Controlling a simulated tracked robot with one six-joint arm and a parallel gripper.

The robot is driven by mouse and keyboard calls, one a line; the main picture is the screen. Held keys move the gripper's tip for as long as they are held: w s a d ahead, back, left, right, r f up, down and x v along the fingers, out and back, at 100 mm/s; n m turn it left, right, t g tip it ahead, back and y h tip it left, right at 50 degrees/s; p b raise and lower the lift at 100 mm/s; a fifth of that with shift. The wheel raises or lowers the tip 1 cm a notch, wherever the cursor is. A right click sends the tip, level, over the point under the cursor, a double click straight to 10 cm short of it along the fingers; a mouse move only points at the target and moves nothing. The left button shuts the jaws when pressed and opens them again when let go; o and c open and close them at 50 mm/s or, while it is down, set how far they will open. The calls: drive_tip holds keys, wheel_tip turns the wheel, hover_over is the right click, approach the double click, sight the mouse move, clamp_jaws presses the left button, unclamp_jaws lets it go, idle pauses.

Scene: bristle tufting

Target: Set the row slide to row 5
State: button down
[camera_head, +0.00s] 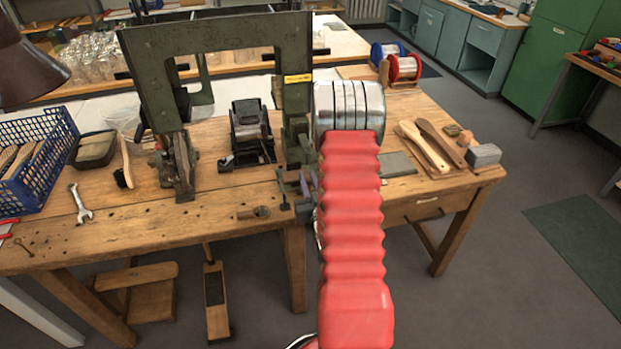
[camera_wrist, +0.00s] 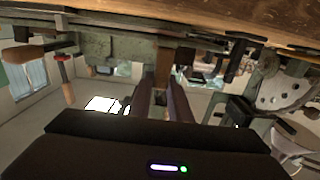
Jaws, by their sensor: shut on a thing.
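The green tufting machine (camera_head: 150,95) stands on the wooden bench, its tall frame left of my red arm. My gripper (camera_head: 305,186) is at the machine's front right, low near the bench edge, and largely hidden by my arm in the head view. In the wrist view my gripper (camera_wrist: 160,92) has its two dark fingers close together around a narrow brown piece (camera_wrist: 163,62), which I take to be the handle of the row slide. The slide's scale and row number cannot be read in either view.
A wooden-handled lever with a red collar (camera_wrist: 66,80) and a perforated disc (camera_wrist: 285,90) flank the gripper in the wrist view. On the bench (camera_head: 110,220) are a blue crate (camera_head: 45,165), a wrench (camera_head: 80,203), a black device (camera_head: 250,135) and wooden brush bodies (camera_head: 425,148).

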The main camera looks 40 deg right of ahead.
drive_tip(key=shift+w+a, duration=0.1)
drive_tip(key=shift+a, duration=0.15)
drive_tip(key=c, duration=1.7)
unclamp_jaws()
drive_tip(key=shift+o, duration=0.3)
